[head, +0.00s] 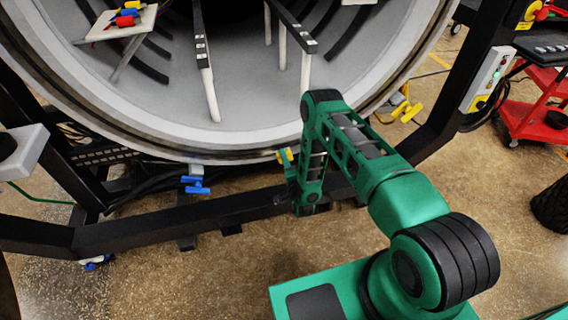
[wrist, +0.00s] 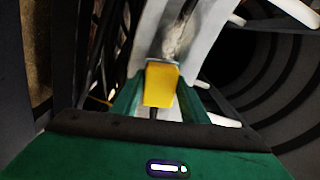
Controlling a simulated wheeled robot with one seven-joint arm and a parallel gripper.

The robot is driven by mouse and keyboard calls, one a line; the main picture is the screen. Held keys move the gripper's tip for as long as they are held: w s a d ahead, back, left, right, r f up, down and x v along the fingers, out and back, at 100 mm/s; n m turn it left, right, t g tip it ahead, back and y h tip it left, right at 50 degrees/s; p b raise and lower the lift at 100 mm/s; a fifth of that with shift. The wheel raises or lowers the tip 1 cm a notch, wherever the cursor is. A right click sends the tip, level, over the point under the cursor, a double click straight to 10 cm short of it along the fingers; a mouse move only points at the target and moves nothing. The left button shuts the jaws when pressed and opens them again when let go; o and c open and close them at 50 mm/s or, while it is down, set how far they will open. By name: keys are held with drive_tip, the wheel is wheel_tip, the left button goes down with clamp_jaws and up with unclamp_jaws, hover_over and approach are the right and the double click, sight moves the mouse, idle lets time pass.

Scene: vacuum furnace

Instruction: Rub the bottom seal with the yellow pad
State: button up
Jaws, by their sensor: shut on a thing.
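The yellow pad (wrist: 161,85) is held between the two green fingers of my gripper (wrist: 158,95) in the wrist view. In the head view my gripper (head: 286,160) is at the lower rim of the round furnace mouth, with a little yellow showing at its tip. The bottom seal (head: 205,157) appears as a dark band along that lower rim. In the wrist view a pale rim surface with a grey-brown smear (wrist: 178,36) lies just beyond the pad. I cannot tell whether the pad touches it.
A black frame beam (head: 160,222) runs below the furnace mouth. Blue clamps (head: 196,185) and yellow clamps (head: 405,108) sit by the rim. A white plate (head: 118,22) with coloured parts is inside the chamber.

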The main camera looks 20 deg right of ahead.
sight(264, 153)
drive_tip(key=shift+w, duration=1)
idle(0.7)
drive_tip(key=shift+a, duration=0.1)
drive_tip(key=shift+s+a, duration=0.15)
drive_tip(key=shift+a, duration=5.3)
drive_tip(key=shift+w+a, duration=0.1)
drive_tip(key=shift+w, duration=0.1)
drive_tip(key=shift+d, duration=5.75)
